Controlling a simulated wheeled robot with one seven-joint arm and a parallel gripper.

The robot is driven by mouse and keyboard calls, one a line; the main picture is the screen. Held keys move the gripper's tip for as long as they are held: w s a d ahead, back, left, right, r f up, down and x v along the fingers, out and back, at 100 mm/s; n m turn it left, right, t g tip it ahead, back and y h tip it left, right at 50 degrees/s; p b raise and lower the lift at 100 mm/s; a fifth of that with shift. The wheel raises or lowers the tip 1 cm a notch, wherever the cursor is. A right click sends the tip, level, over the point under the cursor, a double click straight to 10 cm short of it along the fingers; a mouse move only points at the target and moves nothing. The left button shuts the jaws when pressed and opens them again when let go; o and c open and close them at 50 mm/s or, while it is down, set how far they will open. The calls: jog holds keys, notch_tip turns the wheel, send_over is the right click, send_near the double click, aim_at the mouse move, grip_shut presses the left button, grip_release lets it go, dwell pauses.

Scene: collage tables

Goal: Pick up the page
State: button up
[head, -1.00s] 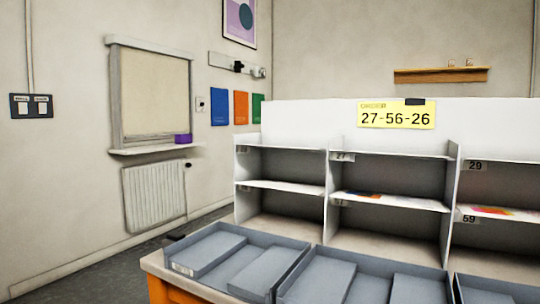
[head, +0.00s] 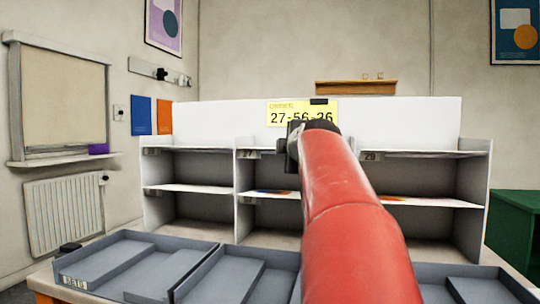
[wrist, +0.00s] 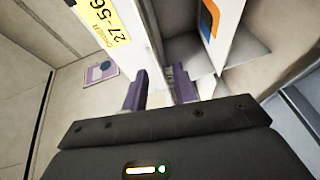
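A page with orange and blue colours (head: 272,193) lies on the middle shelf board of the centre bay. Another colourful page (head: 392,198) lies in the right bay, partly behind my red arm. In the wrist view, a page with orange and blue (wrist: 210,18) lies on a white shelf board at the upper right. My gripper (head: 295,145) is in front of the shelf unit, near the top of the centre bay, apart from the pages. In the wrist view its two purple fingers (wrist: 160,86) stand apart with nothing between them.
The white shelf unit (head: 215,120) carries a yellow order sign (head: 290,117) reading 27-56-26, partly hidden by my arm. Grey trays (head: 78,262) line the table front. A green cabinet (head: 515,225) stands at the right. Shelf boards and dividers lie close around the gripper.

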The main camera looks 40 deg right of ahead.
jog(key=p+x, duration=0.1)
jog(key=x, duration=0.4)
jog(key=r+p+x, duration=0.1)
jog(key=x, duration=0.2)
jog(key=shift+d+p, duration=0.15)
jog(key=shift+p, duration=0.2)
jog(key=shift+c, duration=0.2)
grip_shut()
